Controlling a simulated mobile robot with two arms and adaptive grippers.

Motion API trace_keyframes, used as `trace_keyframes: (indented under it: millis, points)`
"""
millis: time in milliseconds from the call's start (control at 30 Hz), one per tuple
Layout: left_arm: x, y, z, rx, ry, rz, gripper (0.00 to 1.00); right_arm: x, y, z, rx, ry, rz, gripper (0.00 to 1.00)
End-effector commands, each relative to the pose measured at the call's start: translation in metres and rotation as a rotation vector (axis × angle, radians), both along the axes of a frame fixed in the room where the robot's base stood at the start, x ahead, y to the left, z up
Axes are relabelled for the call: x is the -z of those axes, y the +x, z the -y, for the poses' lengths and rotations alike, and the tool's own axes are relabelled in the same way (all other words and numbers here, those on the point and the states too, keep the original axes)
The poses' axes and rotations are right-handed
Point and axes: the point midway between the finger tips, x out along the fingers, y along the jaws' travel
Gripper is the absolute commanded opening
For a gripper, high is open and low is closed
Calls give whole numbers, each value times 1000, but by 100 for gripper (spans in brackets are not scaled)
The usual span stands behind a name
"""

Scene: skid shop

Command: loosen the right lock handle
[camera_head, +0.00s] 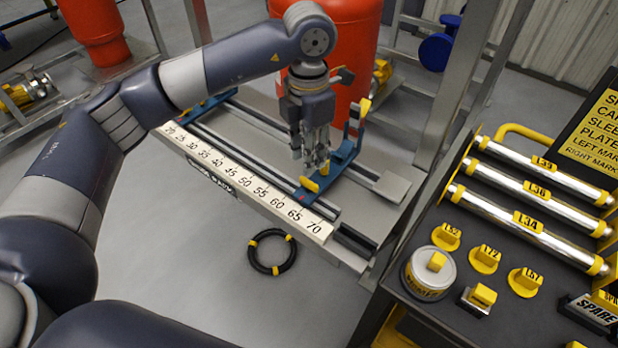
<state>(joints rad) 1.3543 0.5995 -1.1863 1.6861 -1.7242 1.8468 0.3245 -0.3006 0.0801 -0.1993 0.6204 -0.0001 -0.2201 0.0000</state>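The scale rail (245,178) carries printed numbers from about 20 to 70. A blue carriage (343,157) sits across its right part, near the 65 mark. A small yellow handle (309,185) is at the carriage's front end; I take it as the right lock handle. A yellow-tipped upright (364,107) stands at the carriage's back. Another blue carriage (207,106) is at the left, partly hidden by my arm. My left gripper (316,163) points down just above and behind the yellow handle, seemingly apart from it. Its finger gap is unclear. My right gripper is not in view.
A red tank (345,60) stands behind the rail, close to my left arm. A metal post (462,90) rises right of the rail. A dark bench (450,300) at right holds labelled silver rods (530,228) and yellow-topped pieces. A black ring (272,252) lies on the open floor.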

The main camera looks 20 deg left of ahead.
Motion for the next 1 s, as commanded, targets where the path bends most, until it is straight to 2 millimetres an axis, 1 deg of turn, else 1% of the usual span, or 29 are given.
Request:
trace_keyframes:
  millis: [267, 367, 533, 667, 1000]
  points:
    - [0, 0, 0, -11, 0, 0, 28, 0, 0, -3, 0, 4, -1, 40]
    - [-3, 0, 0, -83, 0, 0, 28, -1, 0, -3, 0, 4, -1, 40]
    - [-7, 0, 0, -271, 0, 0, 28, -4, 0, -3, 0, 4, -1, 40]
    - [-8, 0, 0, -349, 0, 0, 28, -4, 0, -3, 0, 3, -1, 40]
    - [-8, 0, 0, -356, 0, 0, 28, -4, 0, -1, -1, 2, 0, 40]
